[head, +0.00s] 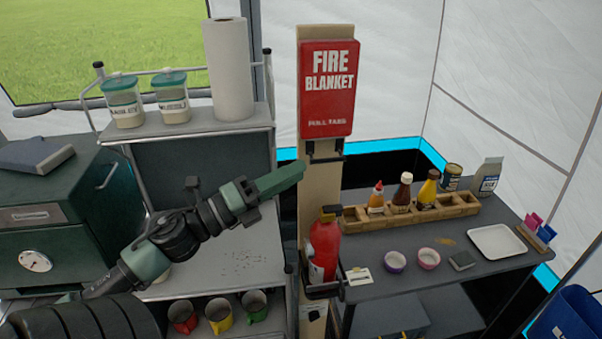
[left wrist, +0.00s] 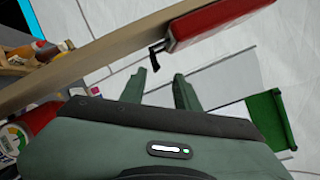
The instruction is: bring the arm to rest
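My left arm reaches in from the lower left of the head view. Its green gripper (head: 298,170) points right, just left of the wooden post in the picture. In the left wrist view its two fingers (left wrist: 160,78) stand apart with nothing between them. The post and the red fire blanket case show beyond the fingertips there, and I cannot tell the exact distance. My right gripper is in neither view.
The fire blanket case (head: 327,90) hangs on the post (head: 312,195), above a fire extinguisher (head: 325,245). Left is a metal shelf (head: 205,125) with jars and paper roll. Right is a dark table (head: 370,250) with bottles, bowls and a white tray (head: 497,241).

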